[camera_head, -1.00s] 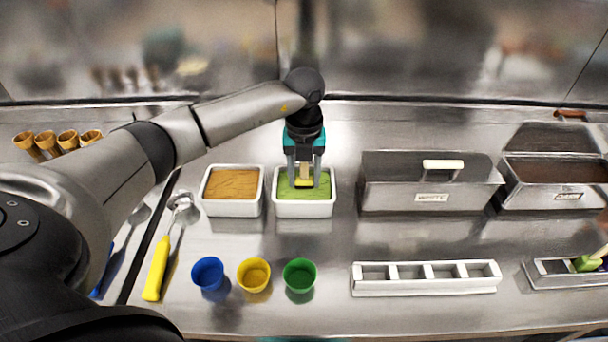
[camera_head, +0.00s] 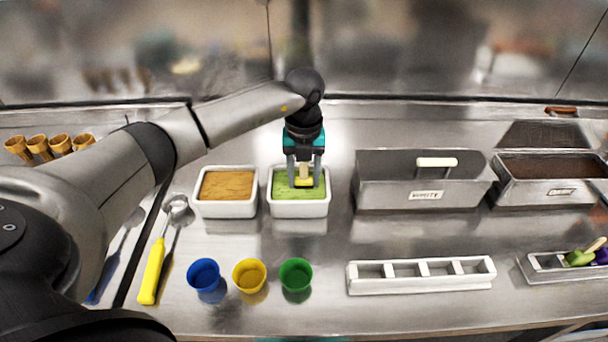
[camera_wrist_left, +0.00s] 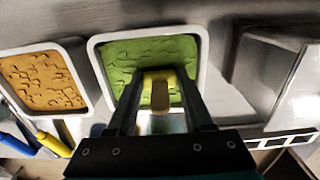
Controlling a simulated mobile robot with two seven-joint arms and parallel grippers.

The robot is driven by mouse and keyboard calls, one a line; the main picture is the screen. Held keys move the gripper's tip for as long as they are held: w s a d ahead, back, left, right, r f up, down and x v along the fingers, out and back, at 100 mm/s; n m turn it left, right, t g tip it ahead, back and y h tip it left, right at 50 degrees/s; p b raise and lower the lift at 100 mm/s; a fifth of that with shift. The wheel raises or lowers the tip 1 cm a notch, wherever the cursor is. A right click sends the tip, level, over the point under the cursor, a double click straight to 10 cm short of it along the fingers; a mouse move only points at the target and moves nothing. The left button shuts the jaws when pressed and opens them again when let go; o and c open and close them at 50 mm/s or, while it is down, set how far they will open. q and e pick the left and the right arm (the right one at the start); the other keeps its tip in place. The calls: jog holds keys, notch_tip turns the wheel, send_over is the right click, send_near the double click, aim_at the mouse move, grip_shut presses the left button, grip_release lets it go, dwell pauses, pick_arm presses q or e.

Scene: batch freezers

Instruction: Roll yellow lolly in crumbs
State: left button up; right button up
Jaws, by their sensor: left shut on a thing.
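My left gripper (camera_head: 304,176) points down over the white tub of green crumbs (camera_head: 298,208). It is shut on the stick of the yellow lolly (camera_head: 304,183), which is at the green surface inside the tub. In the left wrist view the yellow lolly (camera_wrist_left: 170,78) shows between the fingers, with the pale stick in front of it and green crumbs (camera_wrist_left: 130,55) around. I cannot tell how deep the lolly sits. My right gripper is not in view.
A white tub of brown crumbs (camera_head: 226,208) stands just left. Blue, yellow and green cups (camera_head: 296,278) stand in front. A yellow-handled scoop (camera_head: 152,270) lies left. A white slotted rack (camera_head: 420,285), a lidded metal box (camera_head: 400,195) and a dark-filled box (camera_head: 545,195) are right.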

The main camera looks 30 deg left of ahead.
pick_arm(q)
jog(key=shift+s+a+p, duration=0.2)
jog(key=shift+s+a, duration=0.15)
jog(key=shift+a, duration=0.25)
jog(key=shift+s+a+p, duration=0.15)
jog(key=shift+s+a, duration=0.2)
jog(key=shift+a, duration=0.2)
jog(key=shift+w+d, duration=0.45)
jog(key=shift+d, duration=0.25)
jog(key=shift+w+d, duration=0.4)
jog(key=shift+d, duration=0.25)
jog(key=shift+s+a, duration=0.45)
jog(key=shift+a, duration=0.25)
jog(key=shift+r, duration=0.1)
jog(key=shift+r+p, duration=2.5)
jog(key=shift+r, duration=0.3)
notch_tip(320, 180, up, 5)
jog(key=p, duration=0.4)
